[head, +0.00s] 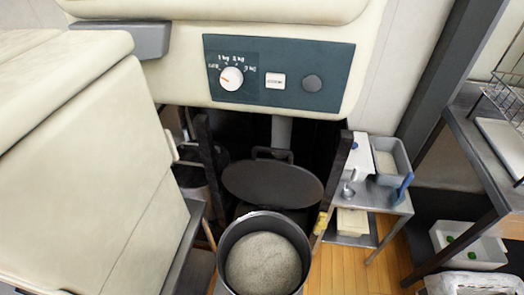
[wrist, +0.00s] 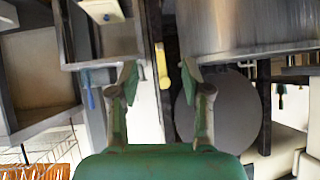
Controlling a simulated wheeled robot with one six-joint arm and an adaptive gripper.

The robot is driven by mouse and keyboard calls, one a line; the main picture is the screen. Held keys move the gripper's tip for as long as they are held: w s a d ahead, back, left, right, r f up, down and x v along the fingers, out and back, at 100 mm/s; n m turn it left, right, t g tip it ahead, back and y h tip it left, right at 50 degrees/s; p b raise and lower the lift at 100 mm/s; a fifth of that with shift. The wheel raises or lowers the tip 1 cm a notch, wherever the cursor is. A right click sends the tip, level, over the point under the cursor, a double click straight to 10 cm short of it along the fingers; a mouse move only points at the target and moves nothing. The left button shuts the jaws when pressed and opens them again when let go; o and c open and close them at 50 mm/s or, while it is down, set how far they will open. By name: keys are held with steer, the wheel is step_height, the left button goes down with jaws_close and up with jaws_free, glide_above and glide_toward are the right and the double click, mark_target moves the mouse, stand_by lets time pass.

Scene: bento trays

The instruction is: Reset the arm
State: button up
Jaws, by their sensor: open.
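My gripper (wrist: 160,76) shows in the wrist view, with its two greenish fingers spread apart and nothing between them. A large brushed-metal vessel (wrist: 245,25) is beyond the right finger, and a grey round disc (wrist: 222,118) is partly behind that finger. A metal tray (wrist: 88,62) is beyond the left finger. In the head view I cannot make out my gripper. That view shows a dark pot (head: 223,245) full of pale grain (head: 263,265), with a dark round lid (head: 272,184) just behind it.
A small metal table (head: 385,205) with a grey tray (head: 402,150) and a blue-handled utensil (head: 404,186) stands right of the pot. A dark-legged bench (head: 480,150) is at the far right. A white bin (head: 467,262) with green items sits low there. Some wooden floor (head: 345,265) is clear.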

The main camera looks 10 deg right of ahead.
steer(key=s+a+r+n+t, duration=0.1)
steer(key=s+r+t, duration=0.1)
steer(key=s+r, duration=0.5)
steer(key=s+a+r+n+t+y, duration=0.1)
steer(key=s+r, duration=0.6)
steer(key=r, duration=0.7)
steer(key=shift+a+t, duration=0.4)
steer(key=shift+t, duration=0.1)
